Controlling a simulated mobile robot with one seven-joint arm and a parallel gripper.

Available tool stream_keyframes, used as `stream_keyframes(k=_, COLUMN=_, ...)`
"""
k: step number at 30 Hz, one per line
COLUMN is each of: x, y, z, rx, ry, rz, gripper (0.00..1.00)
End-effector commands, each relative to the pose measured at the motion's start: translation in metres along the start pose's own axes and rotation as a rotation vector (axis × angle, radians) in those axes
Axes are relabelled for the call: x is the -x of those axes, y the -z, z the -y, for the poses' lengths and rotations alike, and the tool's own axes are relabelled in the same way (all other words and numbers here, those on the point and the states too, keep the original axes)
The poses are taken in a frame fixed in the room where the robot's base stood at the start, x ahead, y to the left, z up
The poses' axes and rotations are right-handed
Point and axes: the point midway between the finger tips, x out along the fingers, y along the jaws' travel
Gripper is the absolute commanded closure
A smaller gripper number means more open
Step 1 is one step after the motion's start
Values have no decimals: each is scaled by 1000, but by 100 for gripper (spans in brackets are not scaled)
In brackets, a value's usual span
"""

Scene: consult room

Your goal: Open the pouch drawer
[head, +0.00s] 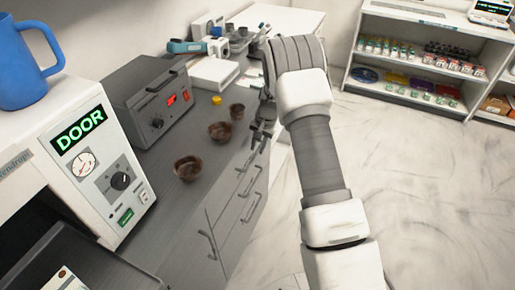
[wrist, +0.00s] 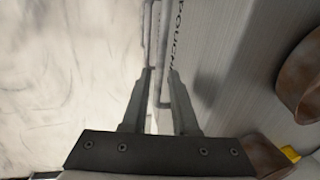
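The grey drawer fronts (head: 235,215) with bar handles line the counter's front in the head view. A slim grey handle bar (wrist: 157,50) runs beside the lettering. My gripper (head: 262,130) is at the counter's front edge, above the nearer drawer handles. In the wrist view my gripper (wrist: 161,75) has its two fingers apart, with the bar in line with the gap between them. I cannot tell whether either finger touches it. No drawer looks pulled out.
Brown bowls (head: 188,168) and a yellow item (head: 216,100) stand on the counter near my gripper. A grey box with a red display (head: 150,98) and a white "DOOR" machine (head: 100,165) stand left. Open floor (head: 410,190) lies right, before the shelves (head: 440,85).

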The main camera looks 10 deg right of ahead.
Motion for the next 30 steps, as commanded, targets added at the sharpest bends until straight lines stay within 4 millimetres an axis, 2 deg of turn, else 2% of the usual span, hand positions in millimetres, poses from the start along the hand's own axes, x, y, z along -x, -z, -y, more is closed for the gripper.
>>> stream_keyframes(k=4, x=-10, y=0, z=0, rx=0, ry=0, rz=1, gripper=73)
stream_keyframes(k=13, x=-11, y=0, z=0, rx=0, ry=1, rz=0, gripper=73)
stream_keyframes(k=18, x=-11, y=0, z=0, rx=0, ry=1, rz=0, gripper=100)
stream_keyframes(k=30, x=-11, y=0, z=0, rx=0, ry=0, rz=0, gripper=100)
